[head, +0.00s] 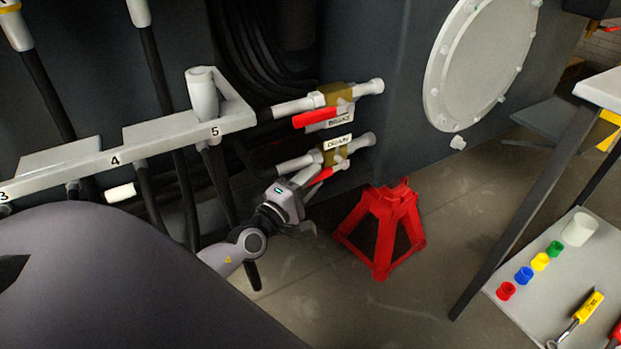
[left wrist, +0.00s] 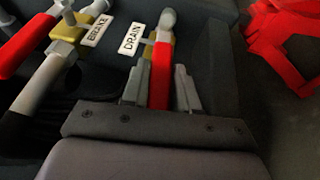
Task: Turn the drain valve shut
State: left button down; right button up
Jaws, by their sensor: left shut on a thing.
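The drain valve (head: 337,151) has a brass body, a DRAIN label and a red handle (head: 321,175). It is the lower of two valves in the head view. In the left wrist view the red handle (left wrist: 161,75) runs between the two grey fingers of my left gripper (left wrist: 160,88), beside the DRAIN label (left wrist: 132,38). My left gripper (head: 303,190) is shut on this handle, just below the valve body. In the head view the handle slants down and left from the valve, and its far end is hidden by the gripper. My right gripper is not in view.
The brake valve (head: 331,97), also with a red handle (head: 315,118), sits just above. A red jack stand (head: 385,228) stands on the floor to the right. A numbered rail (head: 140,140) with hoses is at left. A cart (head: 530,293) with coloured caps is at lower right.

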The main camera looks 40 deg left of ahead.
pick_arm(q)
jog(key=shift+w+d+f+n+t+y+b, duration=0.15)
jog(key=shift+w+f+n+t+y, duration=0.1)
jog(key=shift+f+n+t, duration=0.5)
jog(key=shift+w+d+f+n+t+y+b, duration=0.15)
jog(key=shift+f+n+t+y, duration=0.15)
jog(key=shift+f+t, duration=0.45)
jog(key=shift+w+f+n+t+y+b, duration=0.1)
jog(key=shift+w+f+n+t+y, duration=0.25)
jog(key=shift+t, duration=0.65)
jog(key=shift+s+f+n, duration=0.1)
jog(key=shift+f+n, duration=0.05)
jog(key=shift+n, duration=0.15)
jog(key=c, duration=0.9)
grip_release()
jog(key=shift+c, duration=0.2)
jog(key=v, duration=0.7)
jog(key=shift+p, duration=0.35)
jog(key=shift+f, duration=0.15)
